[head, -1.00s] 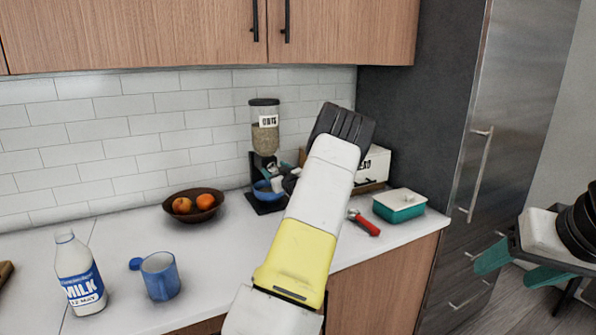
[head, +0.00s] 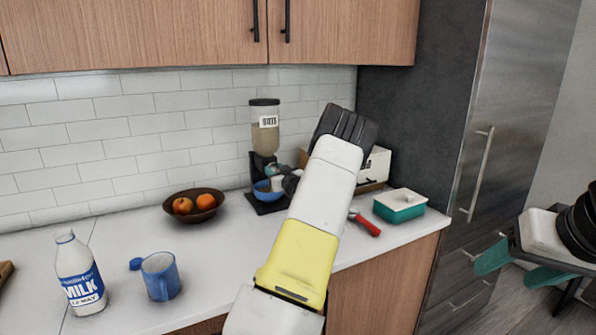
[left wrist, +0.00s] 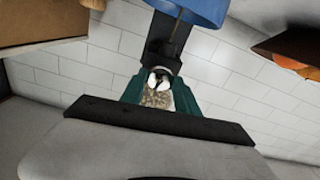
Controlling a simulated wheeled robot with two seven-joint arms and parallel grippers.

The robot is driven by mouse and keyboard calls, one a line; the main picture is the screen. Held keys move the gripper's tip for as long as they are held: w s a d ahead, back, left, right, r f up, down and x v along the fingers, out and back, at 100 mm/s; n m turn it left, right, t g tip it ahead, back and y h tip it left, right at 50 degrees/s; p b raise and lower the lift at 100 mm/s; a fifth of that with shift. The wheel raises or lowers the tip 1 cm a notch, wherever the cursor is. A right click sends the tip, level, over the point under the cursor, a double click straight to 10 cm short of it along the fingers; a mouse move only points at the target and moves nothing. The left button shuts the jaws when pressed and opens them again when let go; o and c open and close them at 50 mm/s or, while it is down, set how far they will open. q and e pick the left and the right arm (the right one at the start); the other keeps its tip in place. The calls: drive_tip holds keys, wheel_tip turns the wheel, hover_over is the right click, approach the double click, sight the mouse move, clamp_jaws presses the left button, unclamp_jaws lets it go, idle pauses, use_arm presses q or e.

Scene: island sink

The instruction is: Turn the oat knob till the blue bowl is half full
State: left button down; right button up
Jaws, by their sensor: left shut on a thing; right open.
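The oat dispenser (head: 265,138) stands against the tiled wall, with pale oats behind its clear hopper. Its black base (head: 268,207) carries the blue bowl (head: 262,193). The bowl's contents are too small to judge in the head view; the left wrist view shows only its blue outside (left wrist: 200,8). My left gripper (head: 273,176) is at the dispenser front, just above the bowl. In the left wrist view, its teal fingers are shut around the pale oat knob (left wrist: 160,78), partly hidden between them. My right gripper (head: 510,266) is open and empty at the right, off the counter.
A fruit bowl (head: 207,210) stands left of the dispenser. A milk bottle (head: 80,278) and blue mug (head: 160,277) are at the front left. A red-handled tool (head: 367,226) and teal-and-white box (head: 400,207) lie right of my left arm. A white box (head: 374,166) is partly hidden behind it.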

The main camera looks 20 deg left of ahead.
use_arm(q)
drive_tip(key=m, duration=1)
drive_tip(key=shift+f, duration=0.1)
drive_tip(key=shift+m, duration=0.4)
drive_tip(key=c, duration=0.9)
unclamp_jaws()
drive_tip(key=shift+d, duration=0.1)
drive_tip(key=v, duration=0.7)
drive_tip(key=shift+s+d, duration=0.25)
